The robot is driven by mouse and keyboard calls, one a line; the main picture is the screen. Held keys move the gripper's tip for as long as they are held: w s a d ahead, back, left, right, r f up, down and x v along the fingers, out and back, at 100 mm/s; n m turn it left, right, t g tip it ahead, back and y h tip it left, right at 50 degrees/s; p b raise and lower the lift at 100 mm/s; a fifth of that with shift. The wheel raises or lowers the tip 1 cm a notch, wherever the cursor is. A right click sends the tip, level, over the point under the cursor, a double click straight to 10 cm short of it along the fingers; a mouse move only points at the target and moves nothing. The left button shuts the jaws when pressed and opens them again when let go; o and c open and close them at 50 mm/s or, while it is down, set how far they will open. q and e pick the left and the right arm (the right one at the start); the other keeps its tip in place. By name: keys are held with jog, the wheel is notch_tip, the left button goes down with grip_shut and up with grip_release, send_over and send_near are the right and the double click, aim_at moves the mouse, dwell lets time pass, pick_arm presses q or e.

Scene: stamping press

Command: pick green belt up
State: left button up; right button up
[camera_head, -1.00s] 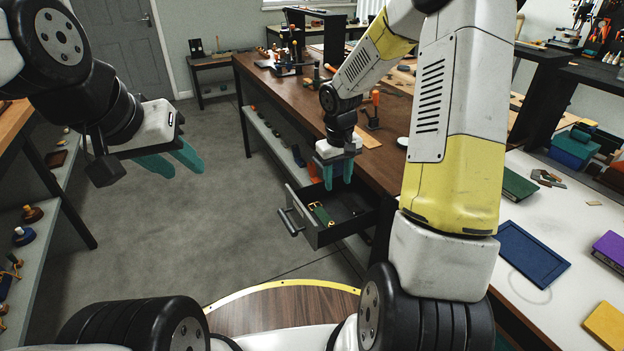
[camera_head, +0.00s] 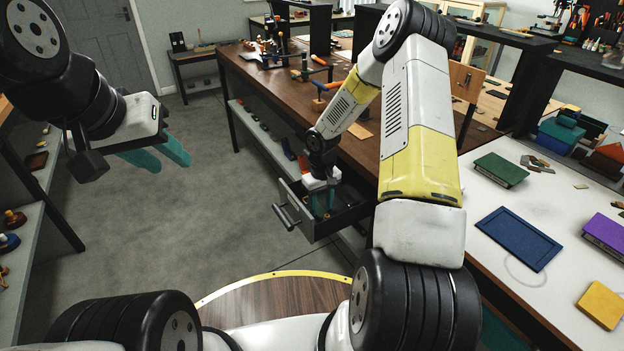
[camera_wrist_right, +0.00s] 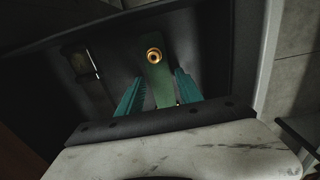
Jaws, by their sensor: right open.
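The green belt (camera_wrist_right: 158,75) lies in the open dark drawer (camera_head: 312,230), with a round brass fitting showing near its end. In the head view the belt is mostly hidden behind my right gripper (camera_head: 321,208), which is down inside the drawer. In the right wrist view the teal fingers of my right gripper (camera_wrist_right: 158,98) are open, one on each side of the belt, with a gap on both sides. My left gripper (camera_head: 163,156) hangs over the floor at the left, clear of everything; its two teal fingers look apart.
The drawer juts out from the brown workbench (camera_head: 270,85), its handle (camera_head: 287,215) facing left. A small dark object (camera_wrist_right: 80,62) lies in the drawer beside the belt. A white table (camera_head: 480,220) at the right holds a blue tray (camera_head: 519,239) and several books. The grey floor is clear.

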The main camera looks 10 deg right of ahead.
aim_at(321, 212)
jog(key=shift+f, duration=0.35)
jog(key=shift+c, duration=0.9)
jog(key=c, duration=0.6)
jog(key=shift+r, duration=2.6)
